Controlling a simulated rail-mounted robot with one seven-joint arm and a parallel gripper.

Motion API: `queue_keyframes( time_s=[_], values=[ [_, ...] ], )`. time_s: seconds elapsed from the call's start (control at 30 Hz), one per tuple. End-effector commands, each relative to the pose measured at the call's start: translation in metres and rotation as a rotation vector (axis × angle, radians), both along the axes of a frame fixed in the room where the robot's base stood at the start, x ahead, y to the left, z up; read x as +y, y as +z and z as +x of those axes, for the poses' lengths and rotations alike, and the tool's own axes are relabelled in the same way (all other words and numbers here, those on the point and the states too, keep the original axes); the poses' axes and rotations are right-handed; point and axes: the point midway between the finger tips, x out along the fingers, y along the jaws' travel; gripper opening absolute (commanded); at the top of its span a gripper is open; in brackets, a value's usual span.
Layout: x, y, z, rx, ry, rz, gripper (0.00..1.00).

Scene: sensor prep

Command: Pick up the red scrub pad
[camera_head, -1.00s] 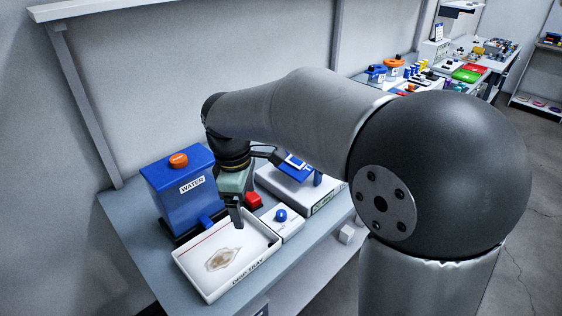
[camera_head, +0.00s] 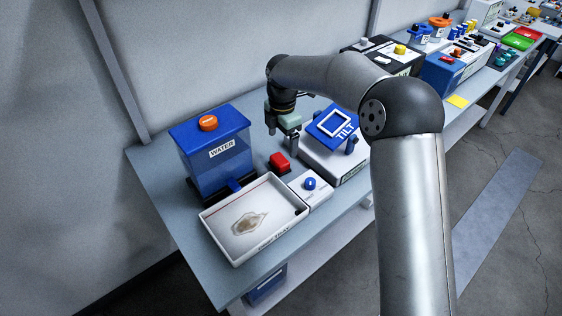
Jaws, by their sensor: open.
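A small red block (camera_head: 279,162), which may be the scrub pad, sits on the bench between the blue water tank and the white tilt device. My gripper (camera_head: 283,133) is open and points down, just behind and above the red block in the picture. I see nothing between its fingers, and it looks apart from the block. How high it hangs above the bench is hard to tell.
A white drip tray (camera_head: 212,222) with a brown stain lies in front. The blue water tank (camera_head: 212,165) stands left. A blue-knobbed white box (camera_head: 318,195) and the tilt device (camera_head: 335,160) stand right.

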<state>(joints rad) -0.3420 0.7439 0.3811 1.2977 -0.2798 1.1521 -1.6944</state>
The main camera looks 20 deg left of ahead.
Motion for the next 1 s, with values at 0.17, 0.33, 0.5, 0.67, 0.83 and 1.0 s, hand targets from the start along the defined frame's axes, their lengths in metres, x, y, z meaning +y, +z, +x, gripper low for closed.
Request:
queue_keyframes(
  time_s=[0.17,0.33,0.5,0.67,0.83,1.0],
  values=[
    [0.0,-0.024,-0.001,0.001,0.0,0.0,0.87],
    [0.001,-0.034,-0.002,0.002,0.0,-0.001,0.87],
    [0.003,-0.057,-0.008,0.004,0.001,-0.002,0.87],
    [0.003,-0.077,-0.008,0.002,-0.001,-0.001,0.87],
    [0.003,-0.082,-0.007,0.0,-0.001,0.001,0.87],
    [0.003,-0.082,-0.007,0.0,-0.001,0.001,0.73]
  ],
)
